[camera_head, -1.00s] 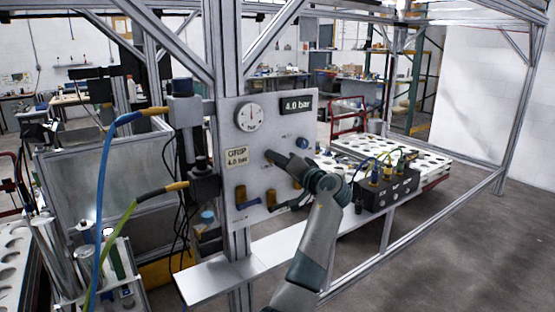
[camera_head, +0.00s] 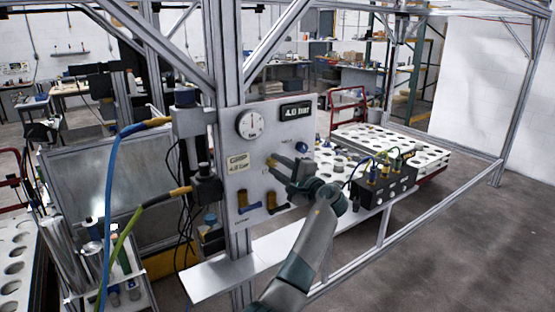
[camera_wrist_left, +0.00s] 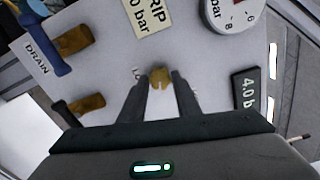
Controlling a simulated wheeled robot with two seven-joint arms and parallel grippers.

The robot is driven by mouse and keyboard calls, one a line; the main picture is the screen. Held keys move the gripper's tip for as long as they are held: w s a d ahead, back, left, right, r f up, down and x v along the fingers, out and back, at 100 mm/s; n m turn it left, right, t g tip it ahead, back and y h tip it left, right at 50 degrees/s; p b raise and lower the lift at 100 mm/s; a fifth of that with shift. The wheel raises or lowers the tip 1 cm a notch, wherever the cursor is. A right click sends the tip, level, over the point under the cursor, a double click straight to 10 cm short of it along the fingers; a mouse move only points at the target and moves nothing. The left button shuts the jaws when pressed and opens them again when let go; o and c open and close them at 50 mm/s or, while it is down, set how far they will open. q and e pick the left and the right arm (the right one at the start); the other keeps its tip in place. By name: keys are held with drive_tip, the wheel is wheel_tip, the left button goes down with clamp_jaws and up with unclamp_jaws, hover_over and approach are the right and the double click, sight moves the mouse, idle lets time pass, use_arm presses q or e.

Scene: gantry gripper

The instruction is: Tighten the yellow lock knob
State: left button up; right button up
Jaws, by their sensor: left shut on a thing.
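The small yellow lock knob (camera_head: 271,162) sits on the pale upright panel (camera_head: 262,180), below the round gauge. In the left wrist view the yellow lock knob (camera_wrist_left: 160,77) shows between my left fingertips. My left gripper (camera_head: 278,165) is shut on it, its fingers one on each side; it also shows in the left wrist view (camera_wrist_left: 160,84). The small print beside the knob is partly hidden by the fingers. My right gripper is not in view.
The panel carries a round gauge (camera_head: 250,125), a 4.0 bar display (camera_head: 296,112), a yellow label (camera_head: 237,162), a blue button (camera_head: 302,147) and brass valves (camera_head: 241,198) below. A black block with hoses (camera_head: 388,182) stands right, on the metal shelf. Frame posts border the panel.

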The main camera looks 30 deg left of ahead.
use_arm(q)
drive_tip(key=m+p, duration=0.5)
drive_tip(key=shift+r+m, duration=0.2)
drive_tip(key=shift+m, duration=0.1)
drive_tip(key=m+p, duration=0.1)
drive_tip(key=m, duration=0.1)
drive_tip(key=shift+f+m+p, duration=0.1)
drive_tip(key=shift+m+p, duration=0.3)
drive_tip(key=shift+f+m, duration=0.1)
drive_tip(key=shift+m, duration=0.7)
drive_tip(key=shift+f+m, duration=0.1)
drive_tip(key=shift+m, duration=1.5)
drive_tip(key=o, duration=1)
drive_tip(key=shift+o, duration=0.2)
drive_tip(key=shift+d, duration=0.2)
